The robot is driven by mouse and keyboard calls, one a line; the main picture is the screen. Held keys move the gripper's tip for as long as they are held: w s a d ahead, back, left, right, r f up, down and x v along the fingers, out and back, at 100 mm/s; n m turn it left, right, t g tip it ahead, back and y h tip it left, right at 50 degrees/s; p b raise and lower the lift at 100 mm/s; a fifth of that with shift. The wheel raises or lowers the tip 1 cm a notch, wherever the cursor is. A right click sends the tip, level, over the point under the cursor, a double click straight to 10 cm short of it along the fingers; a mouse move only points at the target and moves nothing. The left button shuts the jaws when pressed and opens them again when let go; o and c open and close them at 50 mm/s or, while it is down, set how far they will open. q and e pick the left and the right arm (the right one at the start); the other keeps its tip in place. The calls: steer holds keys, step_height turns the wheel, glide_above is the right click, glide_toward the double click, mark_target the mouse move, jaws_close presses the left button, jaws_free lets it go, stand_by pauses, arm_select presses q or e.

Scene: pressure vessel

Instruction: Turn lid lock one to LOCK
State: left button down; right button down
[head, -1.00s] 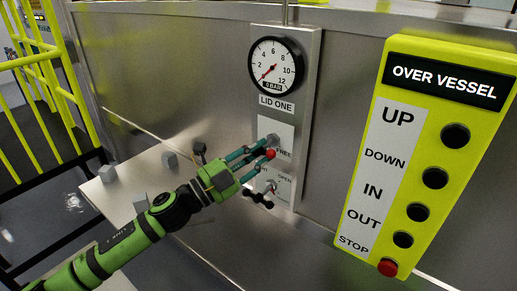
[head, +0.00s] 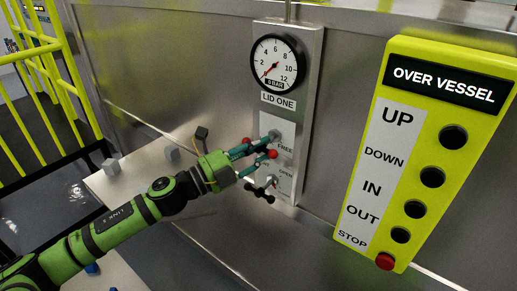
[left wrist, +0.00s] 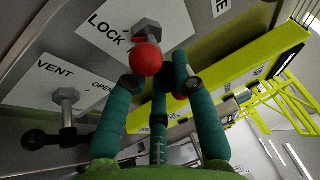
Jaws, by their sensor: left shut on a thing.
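The lid lock one handle, with red ball ends (head: 247,141), is on the LOCK/FREE plate (head: 286,158) under the LID ONE label. My left gripper (head: 273,146) reaches it from the left and is shut on it. In the left wrist view one red ball (left wrist: 146,59) is near the hub bolt beside the word LOCK. More red shows between my left gripper's fingers (left wrist: 165,80). My right gripper is not in view.
The vent handle with black balls (head: 262,191) is just below my fingers, close to them. A pressure gauge (head: 277,64) is above, its needle near zero. A yellow OVER VESSEL button panel (head: 428,150) stands to the right. Grey blocks (head: 111,166) are on a ledge to the left.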

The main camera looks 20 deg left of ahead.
arm_select(q)
steer(key=c, duration=1.1)
jaws_free()
steer(key=shift+d+r, duration=0.1)
steer(key=shift+r, duration=0.35)
steer(key=shift+s+d, duration=0.1)
steer(key=shift+d, duration=0.05)
steer(key=shift+f, duration=0.2)
steer(key=shift+s+a+f, duration=0.2)
steer(key=shift+s+a, duration=0.05)
steer(key=shift+a, duration=0.15)
steer(key=v, duration=1.1)
steer(key=shift+r, duration=0.1)
